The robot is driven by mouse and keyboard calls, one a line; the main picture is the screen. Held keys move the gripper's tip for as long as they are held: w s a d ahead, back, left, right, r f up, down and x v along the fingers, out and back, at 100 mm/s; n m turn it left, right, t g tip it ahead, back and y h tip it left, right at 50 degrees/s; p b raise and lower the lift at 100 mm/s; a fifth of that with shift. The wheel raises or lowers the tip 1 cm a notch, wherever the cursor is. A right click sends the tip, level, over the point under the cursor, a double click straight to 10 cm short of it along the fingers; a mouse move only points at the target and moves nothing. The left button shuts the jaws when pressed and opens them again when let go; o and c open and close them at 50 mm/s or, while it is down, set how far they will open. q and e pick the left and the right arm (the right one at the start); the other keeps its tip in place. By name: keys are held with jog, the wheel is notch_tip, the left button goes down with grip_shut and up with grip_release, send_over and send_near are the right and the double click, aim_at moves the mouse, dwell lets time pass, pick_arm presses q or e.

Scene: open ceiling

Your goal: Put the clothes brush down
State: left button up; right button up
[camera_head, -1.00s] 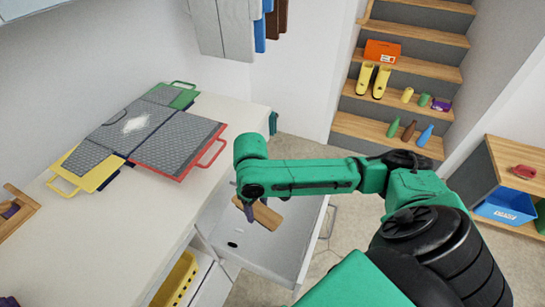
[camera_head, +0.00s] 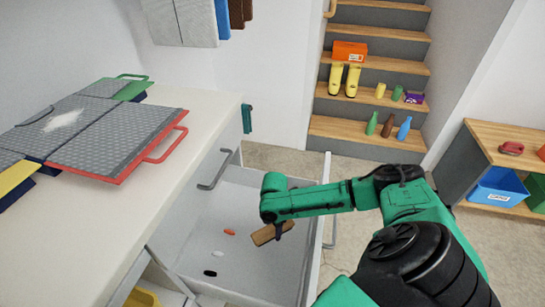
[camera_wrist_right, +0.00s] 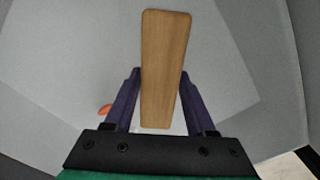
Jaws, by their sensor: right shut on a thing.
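The clothes brush (camera_head: 266,234) shows as a brown wooden piece held by my right gripper (camera_head: 279,229), over the open white drawer (camera_head: 190,222). In the right wrist view the wooden brush (camera_wrist_right: 163,70) lies between the two purple fingers of my right gripper (camera_wrist_right: 160,90), which are shut on it. The drawer floor shows below it. I cannot tell how high the brush is above that floor. Bristles are not visible. My left gripper is not in view.
The white counter (camera_head: 120,215) holds a folding board (camera_head: 120,135). Stairs (camera_head: 365,126) with boots and bottles stand behind.

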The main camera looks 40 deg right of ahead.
aim_at(274, 241)
notch_tip(274, 241, down, 6)
jog(key=shift+r+b, duration=0.15)
jog(key=shift+b, duration=0.5)
jog(key=o, duration=1.2)
notch_tip(274, 241, up, 12)
jog(key=p, duration=0.3)
jog(key=shift+r, duration=0.15)
